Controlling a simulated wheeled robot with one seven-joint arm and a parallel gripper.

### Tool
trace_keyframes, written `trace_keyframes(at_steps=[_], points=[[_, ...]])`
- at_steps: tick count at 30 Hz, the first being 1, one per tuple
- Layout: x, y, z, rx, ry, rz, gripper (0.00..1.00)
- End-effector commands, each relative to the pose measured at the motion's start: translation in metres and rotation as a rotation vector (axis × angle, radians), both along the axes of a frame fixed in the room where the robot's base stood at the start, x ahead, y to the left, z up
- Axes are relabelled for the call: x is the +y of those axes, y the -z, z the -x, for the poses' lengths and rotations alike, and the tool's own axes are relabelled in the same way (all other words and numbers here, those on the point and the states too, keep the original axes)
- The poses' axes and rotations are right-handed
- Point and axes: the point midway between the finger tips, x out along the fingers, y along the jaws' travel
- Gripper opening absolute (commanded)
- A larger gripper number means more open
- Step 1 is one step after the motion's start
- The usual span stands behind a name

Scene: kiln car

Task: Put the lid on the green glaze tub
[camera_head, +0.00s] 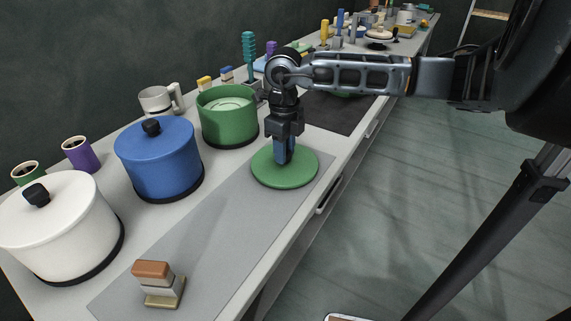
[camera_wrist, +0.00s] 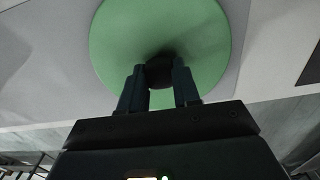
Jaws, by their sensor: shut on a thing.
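The green lid (camera_head: 285,172) is a flat disc over the right end of the grey mat. My gripper (camera_head: 284,158) points down at its middle. In the wrist view, the fingers (camera_wrist: 160,84) are shut on the black knob (camera_wrist: 160,70) of the lid (camera_wrist: 128,38). I cannot tell whether the lid rests on the mat or hangs just above it. The green glaze tub (camera_head: 229,128) stands behind and to the left of the lid, open at the top, with pale green glaze (camera_head: 228,105) inside. My wrist hides a little of its right side.
A blue tub (camera_head: 160,165) and a white tub (camera_head: 62,235), both lidded, stand left of the green tub. A grey mug (camera_head: 160,100) and a teal ribbed tool (camera_head: 249,55) stand behind it. A small stacked block (camera_head: 158,283) sits on the grey mat (camera_head: 215,225).

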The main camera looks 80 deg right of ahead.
Motion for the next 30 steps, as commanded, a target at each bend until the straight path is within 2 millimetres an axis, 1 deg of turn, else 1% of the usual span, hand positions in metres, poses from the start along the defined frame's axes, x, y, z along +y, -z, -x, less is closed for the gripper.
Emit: trace_keyframes(at_steps=[30], points=[[-0.0002, -0.0072, 0.0, 0.0, 0.0, 0.0, 0.0]])
